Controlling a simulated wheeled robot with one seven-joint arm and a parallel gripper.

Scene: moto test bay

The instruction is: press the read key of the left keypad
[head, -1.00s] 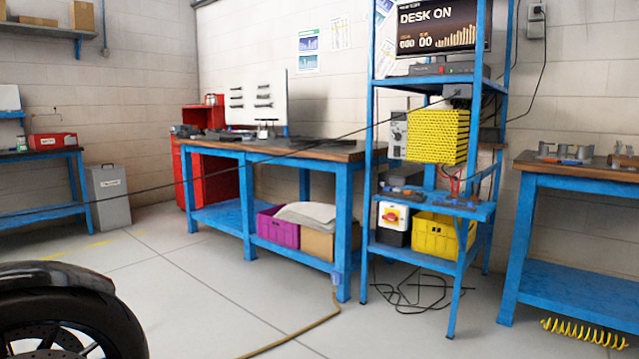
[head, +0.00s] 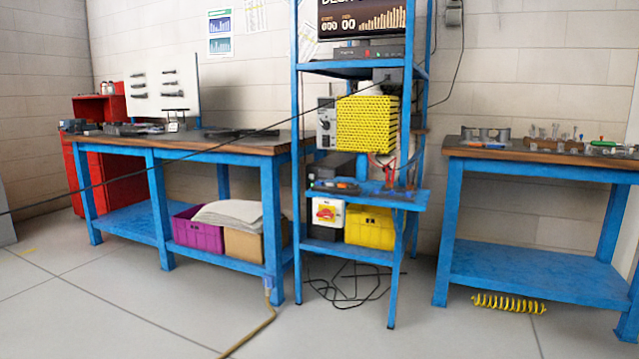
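I cannot make out a keypad or a read key in the head view. A blue rack (head: 297,180) stands in the middle. It bears a screen (head: 362,16) at the top, cut off by the frame edge, and a grey box with small lights (head: 368,52) below it. A yellow honeycomb-faced unit (head: 367,124) sits lower, with a grey box with a dial (head: 326,122) beside it. A small blue shelf (head: 400,197) juts out below, with small dark items on it. My gripper is not in view.
A long blue workbench (head: 162,180) stands left of the rack, another blue bench (head: 530,230) right. A dark cable (head: 200,152) crosses the view. A brown hose (head: 250,335) and loose black cables (head: 345,285) lie on the floor. Open floor (head: 120,300) lies in front.

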